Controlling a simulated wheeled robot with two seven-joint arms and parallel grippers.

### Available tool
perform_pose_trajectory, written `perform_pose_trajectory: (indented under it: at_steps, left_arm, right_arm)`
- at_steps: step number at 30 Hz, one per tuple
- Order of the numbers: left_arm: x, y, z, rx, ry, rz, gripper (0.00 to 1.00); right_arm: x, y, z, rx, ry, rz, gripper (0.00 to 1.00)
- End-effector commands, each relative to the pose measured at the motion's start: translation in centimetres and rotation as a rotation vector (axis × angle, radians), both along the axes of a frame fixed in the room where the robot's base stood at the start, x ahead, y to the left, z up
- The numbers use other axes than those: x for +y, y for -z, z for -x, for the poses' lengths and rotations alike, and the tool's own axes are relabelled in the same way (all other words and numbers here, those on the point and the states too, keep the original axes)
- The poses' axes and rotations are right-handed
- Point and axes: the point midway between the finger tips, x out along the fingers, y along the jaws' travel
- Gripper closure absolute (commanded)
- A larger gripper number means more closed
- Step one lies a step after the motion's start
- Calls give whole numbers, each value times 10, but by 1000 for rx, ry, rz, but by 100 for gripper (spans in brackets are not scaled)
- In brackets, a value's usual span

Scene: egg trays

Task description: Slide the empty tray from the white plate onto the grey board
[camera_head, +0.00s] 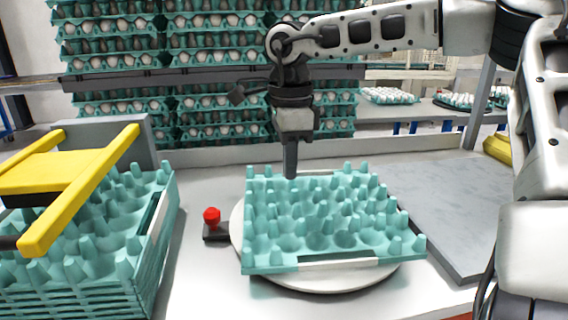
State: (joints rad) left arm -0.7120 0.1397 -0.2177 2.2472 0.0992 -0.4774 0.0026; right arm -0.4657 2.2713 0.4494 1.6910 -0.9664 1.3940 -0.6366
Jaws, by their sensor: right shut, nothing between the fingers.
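An empty teal egg tray (320,215) lies on the round white plate (335,280) in the middle of the table. The grey board (445,215) lies flat to the right of the plate; the tray's right edge is close to it. My right gripper (290,172) points down at the far left part of the tray, with its fingers together and nothing held. Its tips are at the tray's far edge; I cannot tell whether they touch it. My left gripper is not in view.
A stack of teal trays (130,260) stands at the left, under a yellow frame (75,180). A red button (211,216) sits between the stack and the plate. Stacked egg-filled trays (210,60) stand behind the table. A yellow object (498,149) lies at the far right.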

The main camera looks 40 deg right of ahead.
Motion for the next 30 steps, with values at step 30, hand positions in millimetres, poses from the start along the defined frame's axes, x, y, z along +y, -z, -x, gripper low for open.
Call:
perform_pose_trajectory:
  at_steps: [30]
  left_arm:
    - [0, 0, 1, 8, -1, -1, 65]
  right_arm:
    - [-34, 80, 21, -1, 1, 1, 100]
